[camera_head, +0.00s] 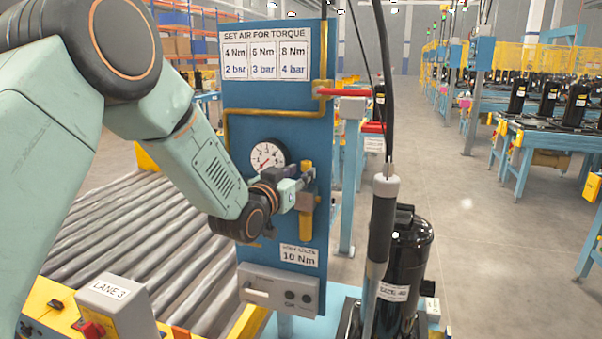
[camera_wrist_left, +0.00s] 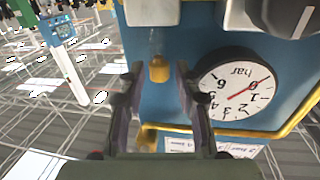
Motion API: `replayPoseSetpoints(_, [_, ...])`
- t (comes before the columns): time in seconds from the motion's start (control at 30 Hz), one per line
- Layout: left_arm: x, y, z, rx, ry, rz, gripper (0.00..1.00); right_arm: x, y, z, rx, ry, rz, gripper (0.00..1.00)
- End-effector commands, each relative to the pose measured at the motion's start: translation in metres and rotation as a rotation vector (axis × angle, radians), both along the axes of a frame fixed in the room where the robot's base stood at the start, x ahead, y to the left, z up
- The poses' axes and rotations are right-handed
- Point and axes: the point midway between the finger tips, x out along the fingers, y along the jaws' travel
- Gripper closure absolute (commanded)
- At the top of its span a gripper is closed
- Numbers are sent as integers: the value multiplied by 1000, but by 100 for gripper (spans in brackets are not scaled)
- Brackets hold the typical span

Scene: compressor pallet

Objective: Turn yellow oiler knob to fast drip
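The yellow oiler knob (camera_wrist_left: 159,69) shows in the left wrist view as a small rounded yellow cylinder against the blue panel. My left gripper (camera_wrist_left: 159,76) is open, with one dark finger on each side of the knob and a visible gap to each. I cannot tell how far the fingertips reach along its depth. My right gripper is not in view.
The blue panel (camera_head: 236,122) carries a round pressure gauge (camera_head: 267,158), also in the wrist view (camera_wrist_left: 236,87), and yellow piping (camera_head: 228,130). A red handle (camera_head: 344,93) projects at right. A dark hanging tool (camera_head: 381,225) and black compressor (camera_head: 411,265) stand right of the panel.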

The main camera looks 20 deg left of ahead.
Motion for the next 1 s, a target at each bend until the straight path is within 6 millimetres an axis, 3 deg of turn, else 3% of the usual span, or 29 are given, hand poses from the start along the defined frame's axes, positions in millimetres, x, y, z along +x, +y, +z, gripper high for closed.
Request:
replayPoseSetpoints(0.2, [13,-2,0,0,1,0,66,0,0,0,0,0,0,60])
replayPoseSetpoints(0.5, [14,-2,0,-1,0,0,67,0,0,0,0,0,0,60])
replayPoseSetpoints(0.87, [14,-2,0,0,0,0,98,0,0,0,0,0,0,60])
replayPoseSetpoints(1.0, [14,-2,0,0,0,0,100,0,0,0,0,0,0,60])
